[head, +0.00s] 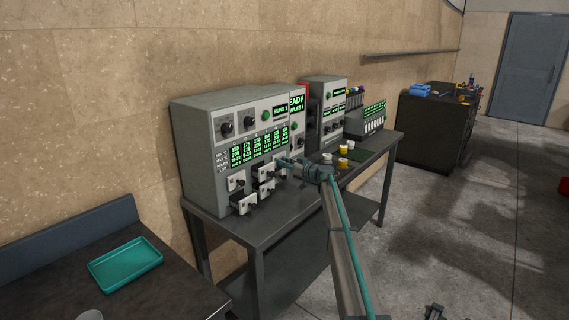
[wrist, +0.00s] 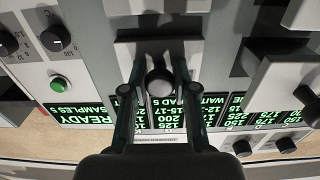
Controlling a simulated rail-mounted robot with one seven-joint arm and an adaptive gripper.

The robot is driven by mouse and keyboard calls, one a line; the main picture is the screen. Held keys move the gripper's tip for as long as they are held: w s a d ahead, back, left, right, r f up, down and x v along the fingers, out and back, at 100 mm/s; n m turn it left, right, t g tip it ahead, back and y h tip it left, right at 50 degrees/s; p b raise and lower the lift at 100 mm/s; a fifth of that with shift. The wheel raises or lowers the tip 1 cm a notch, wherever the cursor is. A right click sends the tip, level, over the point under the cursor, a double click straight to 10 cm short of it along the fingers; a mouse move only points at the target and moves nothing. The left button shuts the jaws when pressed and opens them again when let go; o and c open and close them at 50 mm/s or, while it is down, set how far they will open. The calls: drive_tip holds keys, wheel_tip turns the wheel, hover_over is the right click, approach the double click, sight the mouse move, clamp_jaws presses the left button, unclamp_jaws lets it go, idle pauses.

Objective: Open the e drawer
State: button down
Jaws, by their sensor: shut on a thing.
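The grey press machine (head: 205,150) stands on a dark bench, with several small white drawers with dark knobs low on its front. My gripper (head: 287,163) is at the right end of the upper drawers. In the wrist view, which is upside down, my gripper's fingers (wrist: 160,78) are closed around a round dark knob (wrist: 160,82). The light drawer front (wrist: 127,52) is behind the knob, with a dark band beside it. The letter of this drawer is not readable, and the head view half hides it behind my gripper.
Other drawers, such as the lower left one (head: 245,204), stick out from the machine. Another drawer knob (wrist: 306,95) is close by in the wrist view. White and yellow pots (head: 343,150) stand on the bench to the right. A teal tray (head: 126,264) lies on the left table.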

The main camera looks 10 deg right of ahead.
drive_tip(key=shift+s+f, duration=0.1)
drive_tip(key=shift+s+d+f+b, duration=0.1)
drive_tip(key=shift+s+d+b, duration=0.1)
drive_tip(key=shift+b, duration=0.3)
drive_tip(key=b+v, duration=0.3)
drive_tip(key=shift+s+d, duration=0.15)
drive_tip(key=shift+d, duration=0.1)
drive_tip(key=c, duration=0.9)
unclamp_jaws()
drive_tip(key=shift+s, duration=0.1)
